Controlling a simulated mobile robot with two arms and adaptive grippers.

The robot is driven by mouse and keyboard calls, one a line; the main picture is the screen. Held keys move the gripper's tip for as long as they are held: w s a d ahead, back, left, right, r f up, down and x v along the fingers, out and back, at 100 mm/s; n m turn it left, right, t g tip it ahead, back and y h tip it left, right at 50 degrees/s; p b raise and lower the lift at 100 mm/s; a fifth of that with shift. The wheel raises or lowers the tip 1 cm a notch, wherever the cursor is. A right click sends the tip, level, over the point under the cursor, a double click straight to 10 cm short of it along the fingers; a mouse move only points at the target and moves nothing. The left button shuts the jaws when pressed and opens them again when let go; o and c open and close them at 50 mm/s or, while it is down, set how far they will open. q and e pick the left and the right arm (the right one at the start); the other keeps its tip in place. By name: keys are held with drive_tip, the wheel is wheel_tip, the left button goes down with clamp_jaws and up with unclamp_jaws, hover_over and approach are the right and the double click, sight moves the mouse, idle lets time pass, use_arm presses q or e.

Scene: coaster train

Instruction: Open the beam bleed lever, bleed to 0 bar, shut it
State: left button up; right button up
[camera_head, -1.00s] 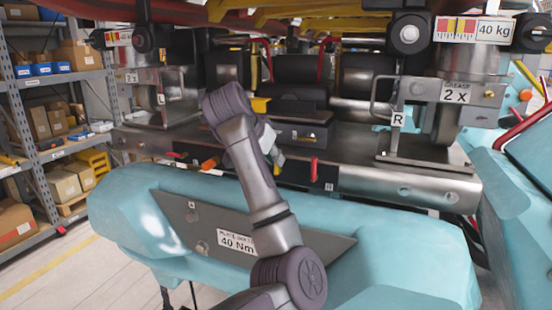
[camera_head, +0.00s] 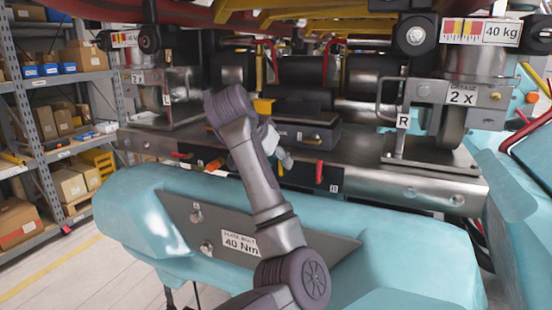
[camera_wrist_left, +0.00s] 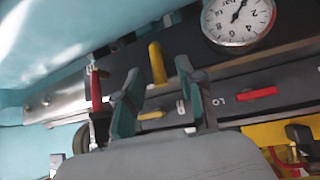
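My left gripper (camera_head: 287,161) is at the metal beam (camera_head: 365,172), partly hidden by my wrist. In the left wrist view the left gripper (camera_wrist_left: 158,68) has its two green fingers apart, with nothing held between them. A yellow lever (camera_wrist_left: 157,62) stands between and beyond the fingertips; I cannot tell whether they touch it. Red handles sit on either side, one at left (camera_wrist_left: 96,90) and one at right (camera_wrist_left: 257,93). I cannot tell which handle is the bleed lever. A round white gauge (camera_wrist_left: 238,18) is at the top right, partly cut off; its reading is unclear. My right gripper is not in view.
A teal body (camera_head: 395,255) with a "40 Nm" plate (camera_head: 240,242) lies in front of the beam. A red lever (camera_head: 319,172) hangs on the beam's front. An upright bracket marked R (camera_head: 403,120) stands at right. Shelves with boxes (camera_head: 70,185) are at left.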

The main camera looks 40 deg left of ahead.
use_arm(q)
drive_tip(key=shift+s+r, duration=0.2)
drive_tip(key=shift+r, duration=0.3)
drive_tip(key=v, duration=1.1)
drive_tip(key=shift+s+f, duration=0.15)
drive_tip(key=shift+f, duration=0.05)
